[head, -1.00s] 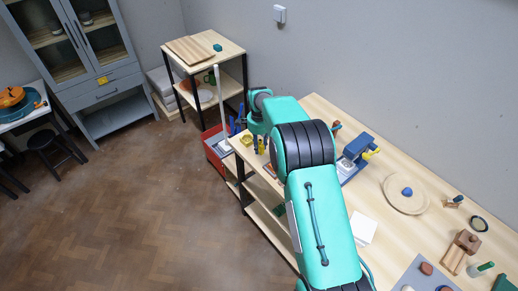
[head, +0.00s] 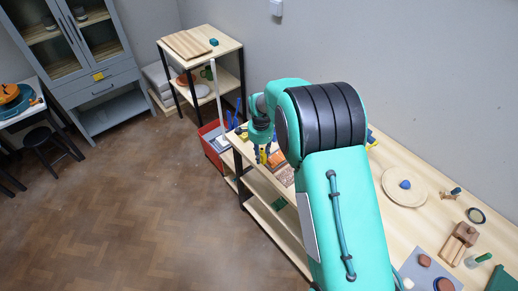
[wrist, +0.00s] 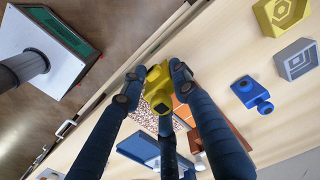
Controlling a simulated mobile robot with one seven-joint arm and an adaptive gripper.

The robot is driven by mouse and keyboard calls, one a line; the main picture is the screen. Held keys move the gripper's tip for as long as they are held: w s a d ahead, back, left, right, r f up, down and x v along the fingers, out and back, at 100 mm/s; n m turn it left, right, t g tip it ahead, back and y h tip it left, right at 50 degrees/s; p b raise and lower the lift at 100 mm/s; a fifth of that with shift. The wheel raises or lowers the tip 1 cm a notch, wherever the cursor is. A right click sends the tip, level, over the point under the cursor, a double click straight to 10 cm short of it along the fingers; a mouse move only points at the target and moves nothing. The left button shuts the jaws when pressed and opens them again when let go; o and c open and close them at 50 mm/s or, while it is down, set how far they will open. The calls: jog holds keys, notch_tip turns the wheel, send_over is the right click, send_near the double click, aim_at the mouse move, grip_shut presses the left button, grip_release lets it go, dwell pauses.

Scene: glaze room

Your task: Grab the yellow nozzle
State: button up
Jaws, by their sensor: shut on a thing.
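The yellow nozzle (wrist: 158,88) is between the dark blue fingers of my gripper (wrist: 155,86) in the wrist view. The fingers are shut on it and hide parts of its sides. In the head view, my gripper (head: 262,153) points down near the far front edge of the wooden bench (head: 435,205), and a small bit of yellow shows at its fingers. I cannot tell how high the nozzle is above the bench.
A blue tray (wrist: 140,150) is below. A red bin (head: 212,148) stands beyond the bench end.

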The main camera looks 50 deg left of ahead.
aim_at(263, 164)
jog(key=shift+s+d+r, duration=0.1)
jog(key=shift+s+d, duration=0.35)
jog(key=shift+d, duration=0.3)
jog(key=shift+s+d+r, duration=0.1)
jog(key=shift+s+d, duration=0.35)
jog(key=shift+d, duration=0.35)
jog(key=shift+s+d+r, duration=0.1)
jog(key=shift+s+d, duration=0.35)
jog(key=shift+d, duration=0.3)
jog(key=shift+d, duration=0.1)
